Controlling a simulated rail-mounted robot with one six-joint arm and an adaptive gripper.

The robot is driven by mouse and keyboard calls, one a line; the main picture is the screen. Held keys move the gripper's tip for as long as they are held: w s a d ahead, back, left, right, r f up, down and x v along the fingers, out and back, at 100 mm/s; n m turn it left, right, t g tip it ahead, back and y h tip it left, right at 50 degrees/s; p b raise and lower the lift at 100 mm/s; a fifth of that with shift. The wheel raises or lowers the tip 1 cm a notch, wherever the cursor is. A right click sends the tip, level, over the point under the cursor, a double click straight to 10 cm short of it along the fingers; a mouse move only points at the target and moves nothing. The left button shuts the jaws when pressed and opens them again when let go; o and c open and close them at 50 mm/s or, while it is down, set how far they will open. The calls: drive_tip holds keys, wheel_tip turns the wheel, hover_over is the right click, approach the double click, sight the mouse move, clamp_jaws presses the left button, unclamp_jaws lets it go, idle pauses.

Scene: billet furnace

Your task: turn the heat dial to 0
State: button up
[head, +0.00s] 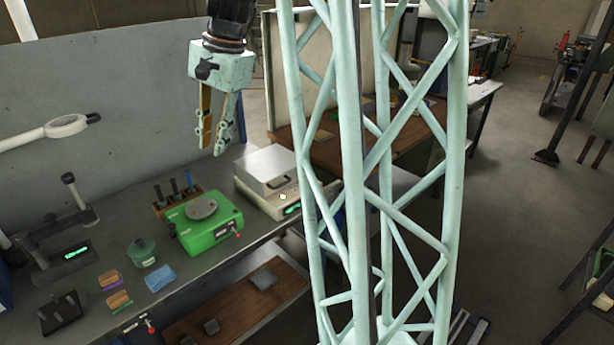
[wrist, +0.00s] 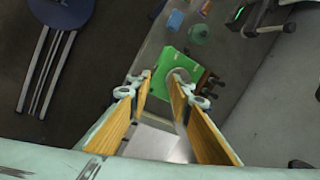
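The fingers are open and empty in the wrist view (wrist: 160,78). The pale furnace top (wrist: 155,142) shows between them there; the dial cannot be made out.
A green machine with a round grey disc (head: 212,234) stands left of the furnace. Behind it is a wooden rack of tools (head: 177,200). A green pot (head: 143,252) and a blue block (head: 160,278) lie further left. A grey panel (head: 100,110) backs the bench.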

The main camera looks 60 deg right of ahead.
drive_tip(key=w+d+f+m+p, duration=0.2)
drive_tip(key=d+f+m, duration=0.2)
drive_tip(key=d, duration=0.9)
drive_tip(key=s+d+f+m+p, duration=0.1)
drive_tip(key=s+d+f+m, duration=0.2)
drive_tip(key=d, duration=0.6)
drive_tip(key=s+d+f+m+t+p, duration=0.1)
drive_tip(key=s+d+f+m+p, duration=0.1)
drive_tip(key=d+f, duration=0.5)
drive_tip(key=s+d+f+m+p, duration=0.2)
drive_tip(key=s+d+f+m, duration=0.2)
drive_tip(key=d, duration=0.8)
drive_tip(key=shift+s+d+f+m+y, duration=0.2)
drive_tip(key=shift+f+m+y, duration=0.2)
drive_tip(key=shift+f+m, duration=0.5)
drive_tip(key=shift+f, duration=0.1)
drive_tip(key=shift+w+p+x, duration=0.15)
drive_tip(key=shift+p+x, duration=0.3)
drive_tip(key=shift+x, duration=2.95)
drive_tip(key=shift+w+p+x, duration=0.1)
drive_tip(key=shift+p+x, duration=0.3)
drive_tip(key=shift+x, duration=3.05)
drive_tip(key=shift+c, duration=0.3)
clamp_jaws()
